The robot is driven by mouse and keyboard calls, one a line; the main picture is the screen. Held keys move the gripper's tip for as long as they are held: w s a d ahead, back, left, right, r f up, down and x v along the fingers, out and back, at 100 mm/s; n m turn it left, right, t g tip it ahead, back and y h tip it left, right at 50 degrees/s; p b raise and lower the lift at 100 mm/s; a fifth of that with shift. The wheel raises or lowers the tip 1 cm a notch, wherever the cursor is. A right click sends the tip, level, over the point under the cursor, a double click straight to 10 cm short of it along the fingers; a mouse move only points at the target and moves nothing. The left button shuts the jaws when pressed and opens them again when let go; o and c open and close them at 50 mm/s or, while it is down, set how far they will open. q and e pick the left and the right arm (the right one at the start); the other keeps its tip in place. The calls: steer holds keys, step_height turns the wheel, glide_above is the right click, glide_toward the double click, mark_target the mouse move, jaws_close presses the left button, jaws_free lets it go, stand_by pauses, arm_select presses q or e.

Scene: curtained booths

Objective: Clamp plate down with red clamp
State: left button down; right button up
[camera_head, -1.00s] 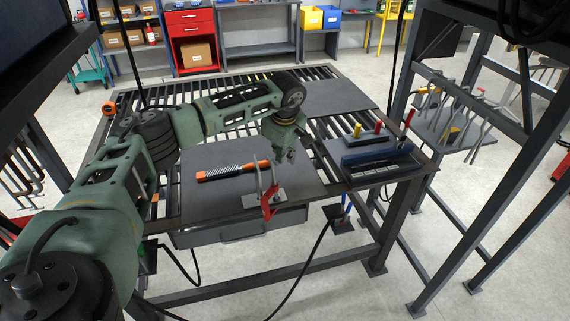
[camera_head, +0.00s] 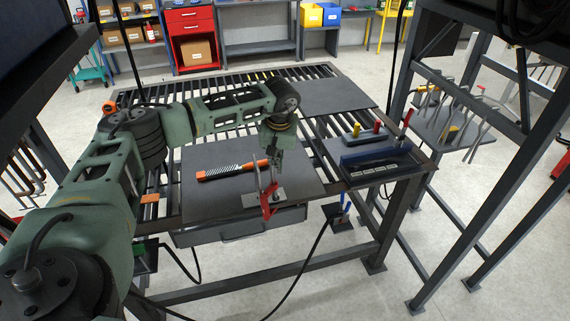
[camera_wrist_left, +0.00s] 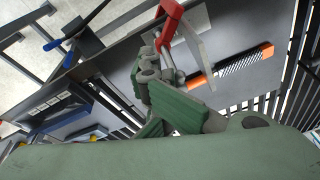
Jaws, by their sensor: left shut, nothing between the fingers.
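A dark flat plate (camera_head: 215,215) lies on the slatted table, with an orange-handled file (camera_head: 225,172) on it. My left gripper (camera_head: 268,178) is shut and empty, pointing down at the top of the clamp. In the left wrist view the shut fingers (camera_wrist_left: 150,70) are beside the clamp's red handle (camera_wrist_left: 169,22); I cannot tell whether they touch it. The fingers partly hide the clamp's metal arm. My right gripper is not in view.
A blue block (camera_head: 375,155) and a dark holder with yellow and red pegs (camera_head: 366,134) sit right of the plate. A second dark panel (camera_head: 338,97) lies at the back right of the table. A dark frame (camera_head: 485,140) stands at the right.

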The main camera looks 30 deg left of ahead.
arm_select(q)
steer(key=shift+s+a+r, duration=0.1)
steer(key=shift+s+a, duration=0.15)
steer(key=shift+a, duration=0.25)
steer(key=d+r+n, duration=0.1)
steer(key=n, duration=0.3)
steer(key=r+n, duration=0.1)
steer(key=n, duration=0.3)
steer(key=w+d+n+b, duration=0.1)
steer(key=n, duration=0.3)
steer(key=shift+d+r, duration=0.3)
steer(key=shift+r, duration=0.1)
steer(key=w+n, duration=0.1)
steer(key=n, duration=0.3)
steer(key=n+b, duration=0.1)
steer(key=n, duration=0.3)
steer(key=w+a+n+b, duration=0.1)
steer(key=n, duration=0.3)
steer(key=shift+w+a+r, duration=0.1)
steer(key=shift+w+r, duration=0.2)
